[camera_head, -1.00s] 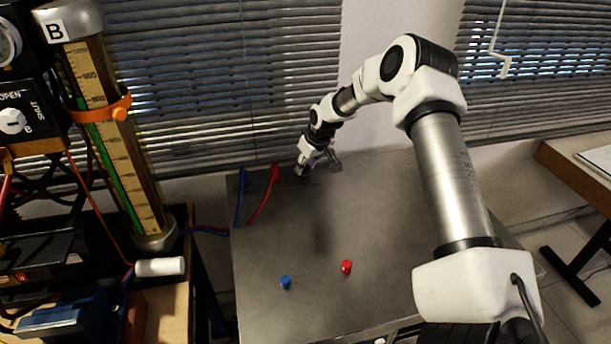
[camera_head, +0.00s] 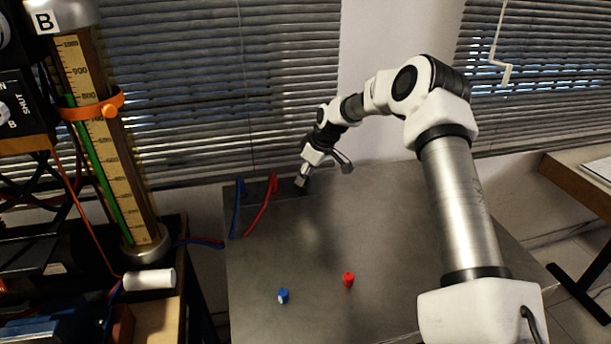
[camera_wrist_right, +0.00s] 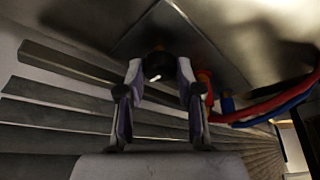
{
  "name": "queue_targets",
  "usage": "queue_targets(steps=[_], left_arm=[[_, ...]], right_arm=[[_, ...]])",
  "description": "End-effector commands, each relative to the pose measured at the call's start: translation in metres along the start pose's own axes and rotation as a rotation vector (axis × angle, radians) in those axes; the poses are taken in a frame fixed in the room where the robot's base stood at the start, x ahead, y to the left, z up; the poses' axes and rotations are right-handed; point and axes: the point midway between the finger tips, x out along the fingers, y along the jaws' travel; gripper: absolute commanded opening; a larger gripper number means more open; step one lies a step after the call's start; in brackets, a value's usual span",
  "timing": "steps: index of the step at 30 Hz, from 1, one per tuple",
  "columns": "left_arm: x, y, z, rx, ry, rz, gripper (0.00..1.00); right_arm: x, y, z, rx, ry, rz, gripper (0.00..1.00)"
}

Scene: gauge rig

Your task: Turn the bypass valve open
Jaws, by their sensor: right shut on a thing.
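A valve knob (camera_head: 4,114), pale on a black box lettered SHUT, is cut off by the left edge of the head view. My right gripper (camera_head: 323,174) is far to its right, near the back edge of the grey table. In the right wrist view my right gripper (camera_wrist_right: 160,68) is shut on a dark round thing (camera_wrist_right: 158,66) between its fingers. I cannot tell what that thing is, and it does not show clearly in the head view. My left gripper is not in view.
A gauge tube (camera_head: 105,150) marked B stands at the left. Red (camera_head: 262,208) and blue (camera_head: 237,208) hoses rise left of my gripper. Blue (camera_head: 283,296) and red (camera_head: 348,280) caps stand on the table (camera_head: 400,230).

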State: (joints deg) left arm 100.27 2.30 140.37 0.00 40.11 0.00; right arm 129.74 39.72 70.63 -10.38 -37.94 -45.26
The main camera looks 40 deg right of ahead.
Motion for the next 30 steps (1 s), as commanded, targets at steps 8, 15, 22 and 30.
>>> queue_targets(steps=[8, 15, 22, 30], left_arm=[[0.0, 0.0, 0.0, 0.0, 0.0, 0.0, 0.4], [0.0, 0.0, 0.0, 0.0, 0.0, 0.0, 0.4], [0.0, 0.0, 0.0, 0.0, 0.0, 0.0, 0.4], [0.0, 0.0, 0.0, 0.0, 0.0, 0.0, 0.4]], right_arm=[[0.002, -0.001, 0.001, 0.0, -0.004, -0.003, 0.6], [-0.002, -0.001, 0.0, 0.0, -0.001, -0.001, 0.6], [-0.043, 0.0, -0.002, 0.0, 0.004, -0.001, 0.6], [-0.105, -0.001, -0.001, 0.0, -0.001, -0.003, 0.6]])
